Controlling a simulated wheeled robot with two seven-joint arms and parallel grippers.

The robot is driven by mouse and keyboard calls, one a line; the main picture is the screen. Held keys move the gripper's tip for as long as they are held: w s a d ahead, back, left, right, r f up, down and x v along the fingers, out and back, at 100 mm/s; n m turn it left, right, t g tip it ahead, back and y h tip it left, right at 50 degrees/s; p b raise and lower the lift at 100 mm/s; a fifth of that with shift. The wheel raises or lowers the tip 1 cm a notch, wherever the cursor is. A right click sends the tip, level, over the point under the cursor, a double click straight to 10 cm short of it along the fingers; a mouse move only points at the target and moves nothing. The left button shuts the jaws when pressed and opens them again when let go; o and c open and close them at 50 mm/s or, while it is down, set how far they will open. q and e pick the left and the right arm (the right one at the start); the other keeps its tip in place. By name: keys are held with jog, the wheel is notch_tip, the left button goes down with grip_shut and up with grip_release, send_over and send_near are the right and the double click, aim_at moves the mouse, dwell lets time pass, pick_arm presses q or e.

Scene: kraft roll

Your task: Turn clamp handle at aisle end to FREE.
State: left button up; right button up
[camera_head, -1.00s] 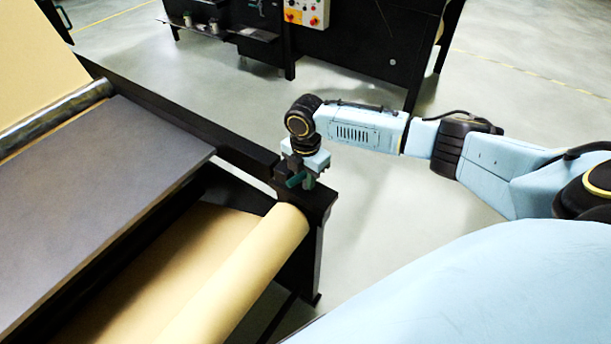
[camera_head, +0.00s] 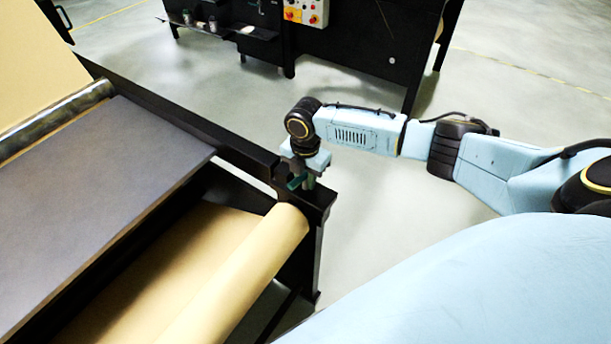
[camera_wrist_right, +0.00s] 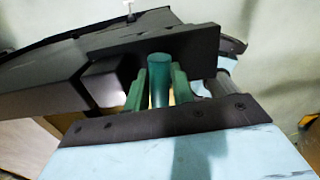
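The clamp handle (camera_head: 296,181) is a teal bar at the aisle end of the black roll stand, above the end of the kraft roll (camera_head: 245,265). In the right wrist view the handle (camera_wrist_right: 159,82) stands upright between the two green fingers of my right gripper (camera_wrist_right: 160,88). The fingertips press close on both sides of it, so the gripper looks shut on it. In the head view my right gripper (camera_head: 303,178) points down at the stand's corner and partly hides the clamp. No FREE marking is readable. My left gripper is not in view.
The black stand rail (camera_head: 185,122) runs from upper left to the clamp. A grey table plate (camera_head: 100,200) lies left of it. A black machine (camera_head: 345,55) with a control panel (camera_head: 306,11) stands behind. The floor (camera_head: 400,240) to the right is open.

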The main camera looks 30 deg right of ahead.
aim_at(305, 173)
jog(key=shift+o, duration=1.4)
jog(key=shift+r, duration=0.1)
notch_tip(305, 173, up, 13)
jog(key=shift+a, duration=0.1)
